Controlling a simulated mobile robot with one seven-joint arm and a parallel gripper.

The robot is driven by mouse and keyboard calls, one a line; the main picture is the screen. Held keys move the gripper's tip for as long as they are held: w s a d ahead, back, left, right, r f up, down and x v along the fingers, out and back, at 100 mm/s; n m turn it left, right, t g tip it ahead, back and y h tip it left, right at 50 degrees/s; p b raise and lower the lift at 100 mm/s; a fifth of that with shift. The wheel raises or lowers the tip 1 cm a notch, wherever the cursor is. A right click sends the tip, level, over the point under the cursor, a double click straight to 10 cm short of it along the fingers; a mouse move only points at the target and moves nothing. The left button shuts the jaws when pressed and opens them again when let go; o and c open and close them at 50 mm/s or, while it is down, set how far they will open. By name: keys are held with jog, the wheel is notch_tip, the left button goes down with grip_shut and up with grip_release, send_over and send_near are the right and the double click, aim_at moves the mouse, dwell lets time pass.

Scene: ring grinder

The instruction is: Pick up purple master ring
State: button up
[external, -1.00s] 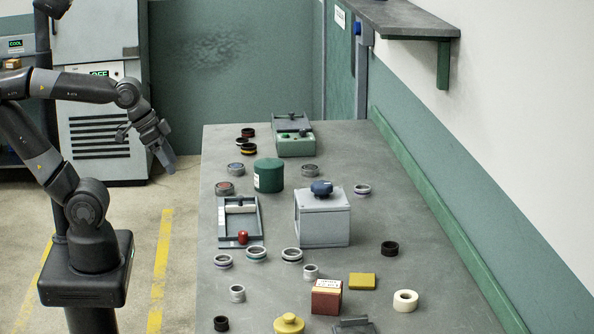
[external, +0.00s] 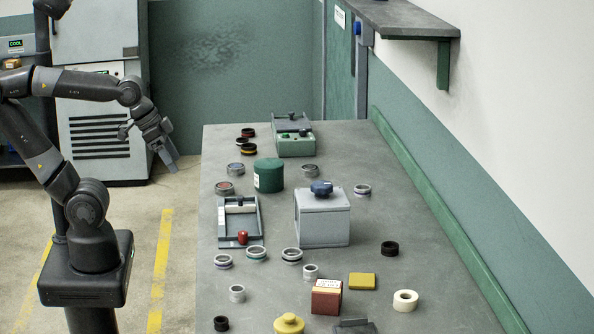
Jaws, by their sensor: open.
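A pale metal ring with a purple tint (external: 362,190) lies flat on the grey bench, right of the grey box with the blue knob. A similar ring with a faint purple tint (external: 223,262) lies at the bench's left side, below the framed fixture. I cannot tell for sure which is the purple master ring. My gripper (external: 164,152) is open and empty. It hangs over the floor, left of the bench's far left edge, pointing down and apart from every ring.
The grey box (external: 322,218), green cylinder (external: 268,176), fixture with a red knob (external: 226,230) and green device (external: 294,142) stand on the bench (external: 420,262). Several other rings lie around them. A wall shelf (external: 405,20) overhangs the far right. The bench's right strip is mostly clear.

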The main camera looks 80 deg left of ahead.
jog(key=w+a+r+n, duration=0.1)
jog(key=w+a+r, duration=0.1)
jog(key=w, duration=0.5)
jog(key=w+a+r, duration=0.1)
jog(key=w+r, duration=0.1)
jog(key=w, duration=0.4)
jog(key=n+y, duration=0.2)
jog(key=n, duration=0.2)
send_over(361, 185)
jog(key=s+d, duration=0.3)
notch_tip(361, 185, down, 20)
jog(key=shift+s+d+r, duration=0.1)
jog(key=shift+x, duration=3)
jog(key=shift+s+d, duration=0.1)
jog(key=shift+d, duration=0.05)
jog(key=c, duration=1.1)
